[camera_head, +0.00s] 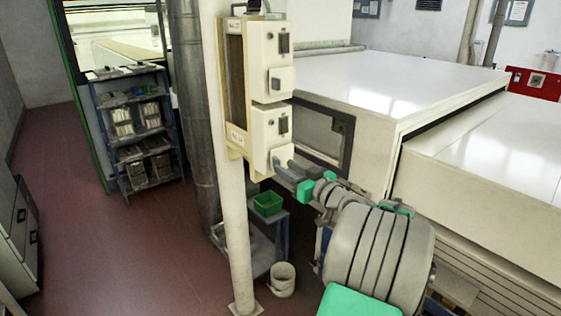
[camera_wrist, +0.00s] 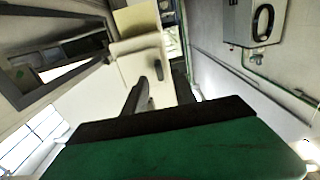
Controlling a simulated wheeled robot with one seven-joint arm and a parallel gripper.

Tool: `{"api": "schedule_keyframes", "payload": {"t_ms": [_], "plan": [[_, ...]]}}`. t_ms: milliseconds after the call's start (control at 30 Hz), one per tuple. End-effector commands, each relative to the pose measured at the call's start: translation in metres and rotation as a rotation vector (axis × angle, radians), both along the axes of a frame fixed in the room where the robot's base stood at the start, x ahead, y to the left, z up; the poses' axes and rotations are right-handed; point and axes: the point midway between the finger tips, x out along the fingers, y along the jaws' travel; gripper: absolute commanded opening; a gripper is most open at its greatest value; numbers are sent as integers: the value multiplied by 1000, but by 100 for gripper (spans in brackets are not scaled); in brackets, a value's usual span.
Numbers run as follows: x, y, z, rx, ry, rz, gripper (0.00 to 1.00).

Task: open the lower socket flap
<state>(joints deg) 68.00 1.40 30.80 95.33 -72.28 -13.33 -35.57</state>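Two cream socket boxes sit one above the other on a board on a white post. The lower socket box (camera_head: 268,128) has a dark switch on its face. The lower socket flap (camera_head: 283,152) sticks out at its bottom and looks closed. My gripper (camera_head: 279,166) is at the flap's lower edge, its two grey fingers apart; I cannot tell whether they touch it. In the wrist view my gripper (camera_wrist: 160,88) has its dark fingers spread, with a cream box (camera_wrist: 138,52) beyond them. Nothing shows held between them. The flap's underside is hidden in the head view.
The upper socket box (camera_head: 262,50) with its flap (camera_head: 281,80) is just above. The white post (camera_head: 236,225) stands close by. A large white machine housing (camera_head: 400,85) lies right behind my arm. A bucket (camera_head: 283,280) and a low table with a green bin (camera_head: 267,204) stand below.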

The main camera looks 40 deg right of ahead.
Motion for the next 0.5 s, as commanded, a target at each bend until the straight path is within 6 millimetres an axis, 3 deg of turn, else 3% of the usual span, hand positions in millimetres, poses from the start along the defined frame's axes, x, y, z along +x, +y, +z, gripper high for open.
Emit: {"api": "schedule_keyframes", "payload": {"t_ms": [200, 500], "plan": [[32, 1, 1, 2, 2, 2, 33], [35, 0, -1, 2, 2, 0, 31]]}}
